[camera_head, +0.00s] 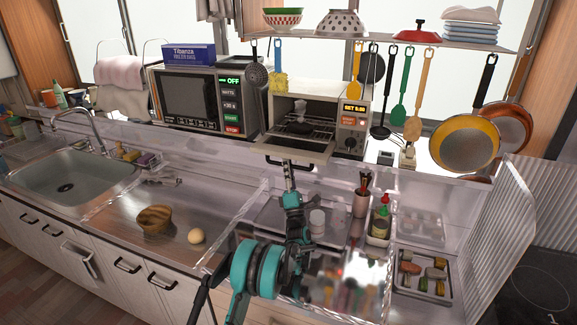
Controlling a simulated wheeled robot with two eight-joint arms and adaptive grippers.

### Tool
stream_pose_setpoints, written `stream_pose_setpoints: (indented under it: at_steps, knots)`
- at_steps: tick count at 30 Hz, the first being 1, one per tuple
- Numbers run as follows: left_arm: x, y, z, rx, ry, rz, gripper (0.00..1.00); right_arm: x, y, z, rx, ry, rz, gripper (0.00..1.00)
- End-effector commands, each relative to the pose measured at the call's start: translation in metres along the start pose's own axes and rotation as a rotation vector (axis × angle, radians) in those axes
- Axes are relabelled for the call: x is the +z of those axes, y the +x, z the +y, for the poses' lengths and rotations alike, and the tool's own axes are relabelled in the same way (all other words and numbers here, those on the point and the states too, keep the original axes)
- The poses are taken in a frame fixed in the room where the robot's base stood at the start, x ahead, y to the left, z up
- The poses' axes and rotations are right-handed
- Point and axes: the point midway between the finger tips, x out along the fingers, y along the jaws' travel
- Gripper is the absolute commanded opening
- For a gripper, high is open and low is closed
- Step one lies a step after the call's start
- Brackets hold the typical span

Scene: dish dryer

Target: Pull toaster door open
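The toaster oven (345,110) stands on the back shelf, right of the microwave, with a small display and a knob on its right side. Its door (297,148) is folded down and forward, and the rack inside shows. My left arm, teal and black, rises from the bottom of the head view. My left gripper (288,164) is at the front edge of the lowered door, around its handle area. The fingertips are small and partly covered by the door edge, so I cannot tell if they are closed or touching it. My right gripper is not in view.
A microwave (197,99) stands left of the toaster. Utensils and pans (466,144) hang to the right below a shelf. The sink (75,175) is at left.

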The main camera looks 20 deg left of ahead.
Motion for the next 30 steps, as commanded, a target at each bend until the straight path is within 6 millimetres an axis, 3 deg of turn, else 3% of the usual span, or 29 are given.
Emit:
stream_pose_setpoints:
  at_steps: [14,20,30]
  knots:
    - [0.001,-0.002,-0.001,-0.004,0.001,-0.001,0.22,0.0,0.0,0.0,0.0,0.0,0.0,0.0]
    - [-0.001,-0.032,-0.001,-0.002,0.002,-0.001,0.22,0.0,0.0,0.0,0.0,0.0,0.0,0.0]
    - [0.025,-0.089,0.054,-0.004,-0.001,-0.001,0.22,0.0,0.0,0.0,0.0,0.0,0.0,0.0]
